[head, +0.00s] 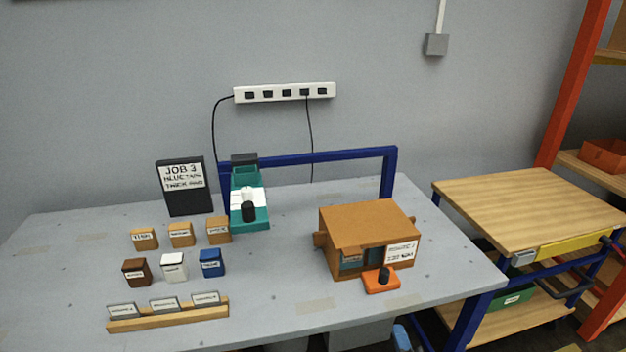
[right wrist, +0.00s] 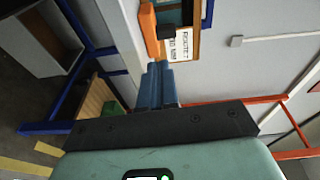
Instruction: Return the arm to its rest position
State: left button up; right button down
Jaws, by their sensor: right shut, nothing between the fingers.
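My right gripper (head: 402,338) shows only as a small blue fingertip at the bottom edge of the head view, below and in front of the grey table's (head: 270,325) front edge. In the right wrist view its two blue fingers (right wrist: 161,88) are together, with nothing between them. My left gripper is in neither view. The teal plotter (head: 249,205) with a black knob stands at the middle back of the table. An orange-brown box (head: 365,225) with a white card stands at the right, with an orange base and black knob (head: 381,280) in front of it.
Labelled blocks (head: 181,235), a brown, a white and a blue small box (head: 211,263), and a wooden card rack (head: 168,314) sit at the left. A black job sign (head: 187,187) stands behind. A wooden-topped cart (head: 530,210) stands to the right. The table's front middle is clear.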

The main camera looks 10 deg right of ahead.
jog(key=s+a+f+n+g+y+p, duration=0.25)
jog(key=s+a+f+n+g, duration=0.2)
jog(key=f, duration=0.35)
jog(key=s+a+f+n+g+y+p, duration=0.25)
jog(key=s+a+f+g, duration=0.2)
jog(key=f, duration=0.35)
jog(key=s+a+f+n+g+p, duration=0.1)
jog(key=s+f+n+g+p, duration=0.1)
jog(key=s, duration=0.5)
jog(key=s+a+f+n+g+p, duration=0.1)
jog(key=s+a+n+g, duration=0.1)
jog(key=s, duration=0.5)
jog(key=s+a+f+n+g+p, duration=0.2)
jog(key=s+n+g, duration=0.2)
jog(key=s, duration=0.3)
jog(key=shift+s+a+f+g+p, duration=0.3)
jog(key=shift+s+g, duration=0.1)
jog(key=shift+g, duration=0.4)
